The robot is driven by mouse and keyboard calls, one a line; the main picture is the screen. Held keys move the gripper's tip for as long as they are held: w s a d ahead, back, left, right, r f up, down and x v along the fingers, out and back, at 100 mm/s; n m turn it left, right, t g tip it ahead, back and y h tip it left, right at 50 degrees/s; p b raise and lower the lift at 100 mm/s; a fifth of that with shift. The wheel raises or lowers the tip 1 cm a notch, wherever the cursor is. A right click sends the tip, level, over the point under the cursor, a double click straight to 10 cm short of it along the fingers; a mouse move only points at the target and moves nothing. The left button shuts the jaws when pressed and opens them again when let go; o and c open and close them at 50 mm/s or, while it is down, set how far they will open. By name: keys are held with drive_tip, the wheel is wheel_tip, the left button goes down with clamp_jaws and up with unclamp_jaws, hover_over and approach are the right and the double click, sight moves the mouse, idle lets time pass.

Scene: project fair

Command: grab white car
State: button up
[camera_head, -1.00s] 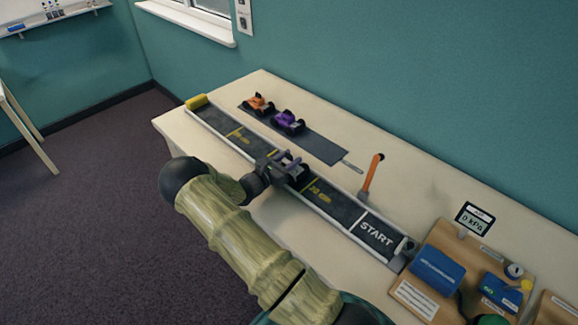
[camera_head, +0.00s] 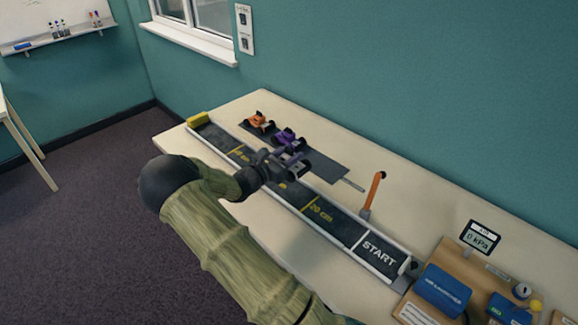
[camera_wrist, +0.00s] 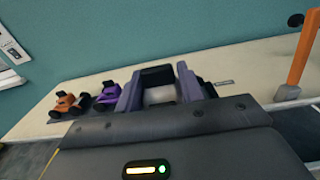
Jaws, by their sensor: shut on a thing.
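My gripper (camera_wrist: 160,90) is shut on the white car (camera_wrist: 160,95), which shows as a pale body with a black part on top between the two grey-purple fingers in the wrist view. In the head view my gripper (camera_head: 285,163) is over the far side of the dark track, near the grey mat. The white car is mostly hidden there by the fingers; dark wheels show beside them. A purple car (camera_head: 286,138) stands on the mat just behind my gripper, and an orange car (camera_head: 259,121) stands farther left. Both also show in the wrist view, left of the fingers.
An orange lever (camera_head: 373,192) stands right of the mat (camera_head: 328,170). A blue air launcher (camera_head: 441,290) is at the right front.

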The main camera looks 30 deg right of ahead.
drive_tip(key=shift+r, duration=0.15)
drive_tip(key=shift+s+d, duration=0.15)
drive_tip(key=shift+r, duration=0.15)
